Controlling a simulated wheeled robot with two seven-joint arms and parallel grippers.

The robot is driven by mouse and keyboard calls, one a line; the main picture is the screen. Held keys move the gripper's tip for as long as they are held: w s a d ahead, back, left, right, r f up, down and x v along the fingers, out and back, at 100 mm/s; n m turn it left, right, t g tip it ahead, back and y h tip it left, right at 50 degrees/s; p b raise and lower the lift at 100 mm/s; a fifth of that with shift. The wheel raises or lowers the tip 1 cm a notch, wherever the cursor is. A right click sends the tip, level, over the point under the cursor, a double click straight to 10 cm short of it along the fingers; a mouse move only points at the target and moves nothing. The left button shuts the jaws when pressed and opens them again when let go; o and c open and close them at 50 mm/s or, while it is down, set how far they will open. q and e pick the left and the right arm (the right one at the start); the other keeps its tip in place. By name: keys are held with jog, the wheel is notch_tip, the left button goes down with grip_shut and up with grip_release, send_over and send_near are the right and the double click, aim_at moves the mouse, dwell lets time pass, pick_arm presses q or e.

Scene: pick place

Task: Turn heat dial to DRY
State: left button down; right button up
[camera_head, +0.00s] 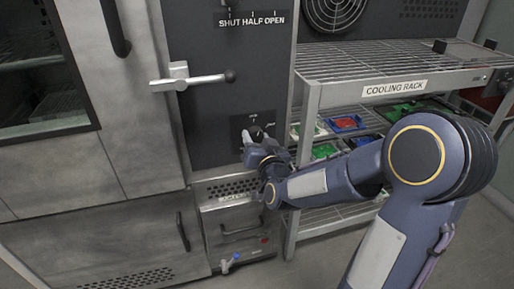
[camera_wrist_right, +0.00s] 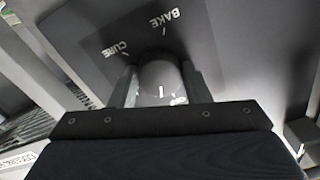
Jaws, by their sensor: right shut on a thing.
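The heat dial (camera_wrist_right: 160,75) is a dark round knob on a dark panel, between the two fingers of my right gripper (camera_wrist_right: 160,90). The gripper is shut on it. In the head view my right gripper (camera_head: 252,141) is at the dial panel (camera_head: 239,122), low on the dark door, and it covers much of the dial. In the right wrist view the panel reads BAKE and CURE. A white mark shows on the dial's near side, with a partly hidden label beside it that I cannot read. My left gripper is out of view.
A lever handle (camera_head: 195,80) sticks out above the dial, below a SHUT HALF OPEN label (camera_head: 252,22). A wire cooling rack (camera_head: 390,62) with red, blue and green items on its shelf stands close on the right. A lower unit (camera_head: 235,222) is below the dial.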

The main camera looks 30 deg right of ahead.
jog(key=m+b, duration=0.3)
jog(key=b, duration=0.1)
jog(key=m+b, duration=0.2)
jog(key=shift+f+m, duration=0.25)
jog(key=shift+m, duration=0.05)
jog(key=m+b, duration=0.2)
jog(key=shift+r+m, duration=0.1)
jog(key=shift+m, duration=0.3)
jog(key=shift+r+m+b, duration=0.1)
jog(key=shift+m+b, duration=0.6)
jog(key=shift+b, duration=0.1)
jog(key=o, duration=1)
